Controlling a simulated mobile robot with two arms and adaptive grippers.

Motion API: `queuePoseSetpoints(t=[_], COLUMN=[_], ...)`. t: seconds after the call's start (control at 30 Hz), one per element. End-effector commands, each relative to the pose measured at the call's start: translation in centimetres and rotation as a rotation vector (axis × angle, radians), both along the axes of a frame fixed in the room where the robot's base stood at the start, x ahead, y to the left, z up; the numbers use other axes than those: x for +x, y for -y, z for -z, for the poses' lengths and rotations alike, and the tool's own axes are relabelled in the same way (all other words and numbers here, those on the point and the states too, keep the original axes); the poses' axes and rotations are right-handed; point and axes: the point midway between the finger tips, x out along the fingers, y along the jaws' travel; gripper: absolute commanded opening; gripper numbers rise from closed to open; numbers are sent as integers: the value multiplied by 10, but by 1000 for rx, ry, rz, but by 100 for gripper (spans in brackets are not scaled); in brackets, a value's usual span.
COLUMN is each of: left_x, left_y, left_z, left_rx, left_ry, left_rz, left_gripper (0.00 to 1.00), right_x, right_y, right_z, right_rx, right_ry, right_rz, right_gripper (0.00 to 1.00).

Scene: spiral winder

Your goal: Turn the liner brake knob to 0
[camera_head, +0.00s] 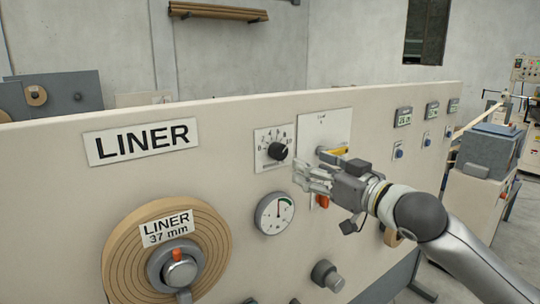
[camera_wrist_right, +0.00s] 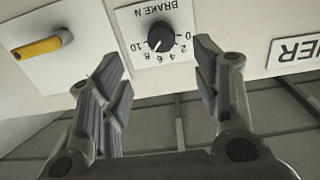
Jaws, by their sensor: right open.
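The liner brake knob (camera_head: 277,151) is a black round knob on a white scale plate (camera_head: 262,163) below and right of the LINER sign. In the right wrist view the knob (camera_wrist_right: 161,37) appears upside down under the word BRAKE N, with a scale from 0 to 10. My right gripper (camera_head: 300,173) is open and empty, just right of and below the knob in the head view. In the wrist view its fingers (camera_wrist_right: 157,62) flank the knob in the picture, with no contact visible. My left gripper is not in view.
A yellow-handled switch (camera_head: 332,151) on a white plate (camera_head: 325,127) is right of the knob, partly behind my gripper. A round gauge (camera_head: 274,213) sits below. A brown LINER roll (camera_head: 122,262) and a grey knob (camera_head: 326,273) also stick out from the panel.

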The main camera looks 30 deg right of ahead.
Motion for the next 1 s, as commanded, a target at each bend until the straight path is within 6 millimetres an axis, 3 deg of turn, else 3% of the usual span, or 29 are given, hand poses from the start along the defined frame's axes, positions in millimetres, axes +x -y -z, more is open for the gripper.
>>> queuePoseSetpoints(t=[0.27, 1.0], left_x=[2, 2], left_y=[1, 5], left_z=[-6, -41], left_rx=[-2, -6], left_ry=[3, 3], left_rz=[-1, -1], left_gripper=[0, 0], right_x=[12, 84], right_y=[-6, -10], right_z=[-6, -7], right_rx=[-5, 0], right_ry=[6, 7], right_rz=[-9, -7], right_gripper=[58, 58])
